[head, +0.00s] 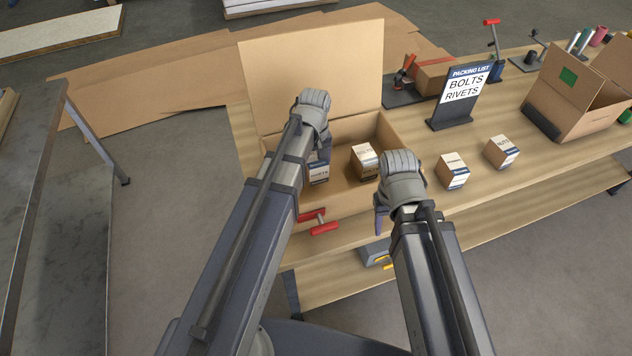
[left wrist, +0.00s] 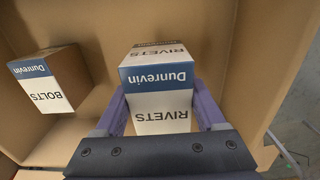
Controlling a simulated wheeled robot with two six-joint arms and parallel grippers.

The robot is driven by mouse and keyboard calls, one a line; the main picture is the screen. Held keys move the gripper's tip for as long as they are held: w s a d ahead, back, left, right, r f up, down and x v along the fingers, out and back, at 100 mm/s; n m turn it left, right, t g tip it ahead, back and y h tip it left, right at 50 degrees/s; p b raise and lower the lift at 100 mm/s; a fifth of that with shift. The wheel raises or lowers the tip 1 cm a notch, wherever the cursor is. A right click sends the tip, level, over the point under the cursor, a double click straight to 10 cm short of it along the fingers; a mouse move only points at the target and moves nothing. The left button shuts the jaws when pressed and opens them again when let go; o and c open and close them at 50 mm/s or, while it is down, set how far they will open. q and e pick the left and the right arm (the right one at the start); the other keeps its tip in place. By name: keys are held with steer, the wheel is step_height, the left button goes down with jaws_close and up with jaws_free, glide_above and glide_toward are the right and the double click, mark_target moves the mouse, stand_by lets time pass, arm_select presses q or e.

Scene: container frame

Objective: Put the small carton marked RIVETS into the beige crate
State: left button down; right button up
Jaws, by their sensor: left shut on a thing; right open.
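The small carton marked RIVETS (left wrist: 160,72) is white and brown with a blue Dunrevin band. My left gripper (left wrist: 162,108) is shut on it, one finger on each side. In the head view the carton (head: 318,173) is inside the open beige crate (head: 392,130), at its left part; I cannot tell whether it touches the floor. A carton marked BOLTS (head: 364,160) stands in the crate to its right, and also shows in the left wrist view (left wrist: 48,82). My right gripper (head: 382,212) is open and empty at the crate's front right corner.
Two small cartons (head: 453,170) (head: 501,152) stand on the bench right of the crate. A packing list sign (head: 465,90) reading BOLTS, RIVETS stands behind them. A cardboard box with a green patch (head: 580,90) is at right. A red-handled tool (head: 320,222) is at the crate's front.

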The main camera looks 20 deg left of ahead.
mark_target(315, 157)
arm_select(q)
steer(key=shift+f, duration=0.5)
arm_select(e)
steer(key=shift+f, duration=0.5)
arm_select(q)
step_height(315, 157, down, 4)
steer(key=b, duration=0.3)
steer(key=shift+r+b, duration=0.25)
steer(key=shift+b, duration=0.1)
arm_select(e)
step_height(315, 157, down, 4)
steer(key=shift+r, duration=0.25)
arm_select(q)
steer(key=shift+f, duration=0.2)
jaws_free()
arm_select(e)
steer(key=shift+f, duration=0.1)
arm_select(q)
steer(key=shift+r, duration=0.1)
step_height(315, 157, up, 12)
steer(key=p, duration=1.2)
steer(key=shift+r, duration=0.15)
steer(key=s+d+m+y, duration=0.1)
steer(key=s+d+m, duration=0.9)
steer(key=s, duration=0.4)
steer(key=shift+s+d+m, duration=0.2)
steer(key=shift+d+m, duration=0.05)
steer(key=shift+m, duration=0.05)
arm_select(e)
step_height(315, 157, up, 12)
